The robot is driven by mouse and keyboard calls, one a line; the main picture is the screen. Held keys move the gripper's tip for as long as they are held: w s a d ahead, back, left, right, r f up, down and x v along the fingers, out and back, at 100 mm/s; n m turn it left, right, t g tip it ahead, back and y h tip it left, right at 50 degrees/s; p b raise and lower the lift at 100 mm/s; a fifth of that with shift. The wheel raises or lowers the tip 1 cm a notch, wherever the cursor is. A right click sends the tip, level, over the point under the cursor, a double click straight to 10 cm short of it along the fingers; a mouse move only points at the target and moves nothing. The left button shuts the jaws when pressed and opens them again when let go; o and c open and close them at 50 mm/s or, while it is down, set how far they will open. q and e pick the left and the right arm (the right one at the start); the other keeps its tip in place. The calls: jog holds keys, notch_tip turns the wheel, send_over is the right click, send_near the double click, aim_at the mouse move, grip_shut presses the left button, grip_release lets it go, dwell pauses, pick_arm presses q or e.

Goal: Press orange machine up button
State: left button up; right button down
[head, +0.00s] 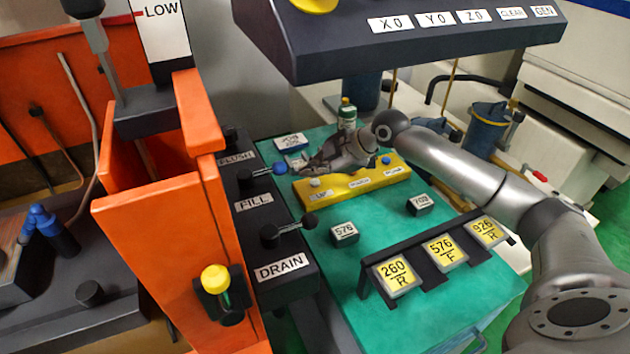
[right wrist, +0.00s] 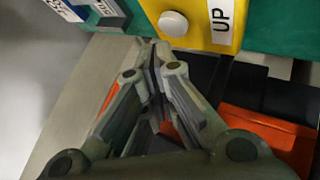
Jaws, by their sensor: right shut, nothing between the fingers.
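A yellow control bar (head: 340,191) lies on the green table, with several buttons and white labels. The white round button at its left end (head: 315,183) shows large in the right wrist view (right wrist: 173,24), beside a label reading UP (right wrist: 222,20). My right gripper (head: 303,168) is shut and empty, just behind and above that end of the bar. In the right wrist view its fingertips (right wrist: 156,50) are close to the white button, slightly below it in the picture; whether they touch cannot be told. My left gripper is not in view.
The orange machine (head: 160,230) stands at left, with FLUSH, FILL and DRAIN levers on a dark panel (head: 285,290). A blue-knobbed lever (head: 281,168) is near my right gripper. A dark console (head: 420,35) overhangs behind. A rack of yellow cards (head: 445,250) stands in front.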

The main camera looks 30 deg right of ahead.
jog(key=shift+f, duration=0.2)
jog(key=shift+f, duration=0.25)
